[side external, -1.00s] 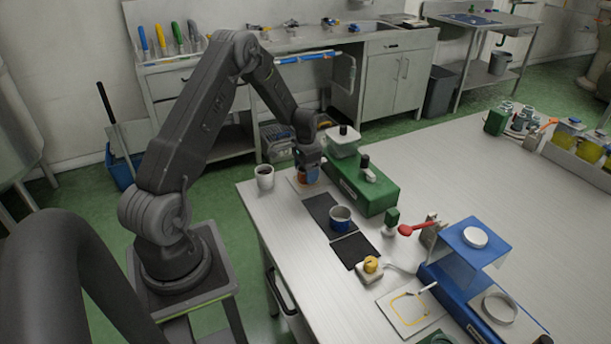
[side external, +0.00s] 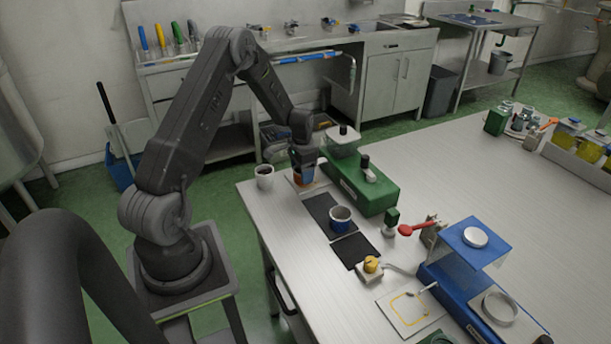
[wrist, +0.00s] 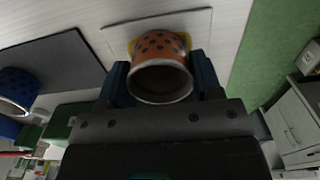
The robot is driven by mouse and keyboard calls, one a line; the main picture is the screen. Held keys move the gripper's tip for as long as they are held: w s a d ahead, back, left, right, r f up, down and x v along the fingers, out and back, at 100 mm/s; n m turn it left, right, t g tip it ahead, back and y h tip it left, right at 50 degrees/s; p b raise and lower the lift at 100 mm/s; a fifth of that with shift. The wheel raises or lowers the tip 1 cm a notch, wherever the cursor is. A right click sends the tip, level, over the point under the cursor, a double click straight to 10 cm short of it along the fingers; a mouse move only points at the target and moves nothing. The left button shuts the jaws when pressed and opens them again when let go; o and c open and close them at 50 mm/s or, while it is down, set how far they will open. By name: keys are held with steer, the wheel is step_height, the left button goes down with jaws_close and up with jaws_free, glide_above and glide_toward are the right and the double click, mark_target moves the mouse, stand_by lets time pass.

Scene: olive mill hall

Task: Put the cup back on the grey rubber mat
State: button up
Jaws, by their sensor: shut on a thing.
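An orange cup with dark dots (wrist: 160,47) is between the blue fingers of my gripper (wrist: 164,82), which is shut on it. In the side view, my gripper (side external: 304,172) is at the far end of the table, over a pale square sheet (wrist: 112,37), and mostly hides the cup. I cannot tell whether the cup touches the sheet. A dark grey mat (side external: 319,205) lies just nearer the camera, and also shows in the wrist view (wrist: 60,55). A blue dotted cup (side external: 340,222) stands at its near end.
A white mug (side external: 264,178) stands left of my gripper near the table edge. A yellow-knobbed block (side external: 370,270) is by the second mat. The right of the table has free room.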

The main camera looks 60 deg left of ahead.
mark_target(296, 181)
steer(key=shift+s+r, duration=0.1)
steer(key=shift+s, duration=0.95)
step_height(296, 181, up, 6)
steer(key=shift+r, duration=0.2)
steer(key=w+d+m, duration=0.1)
steer(key=d+m, duration=0.1)
steer(key=d, duration=0.1)
steer(key=w+d+m, duration=0.1)
steer(key=d+m, duration=0.1)
steer(key=d, duration=0.2)
steer(key=d+m, duration=0.1)
steer(key=d, duration=0.3)
steer(key=shift+w+d+f+m, duration=0.1)
steer(key=shift+w+f+m, duration=0.3)
steer(key=shift+d+f, duration=0.2)
steer(key=shift+f, duration=2.4)
steer(key=shift+f, duration=0.15)
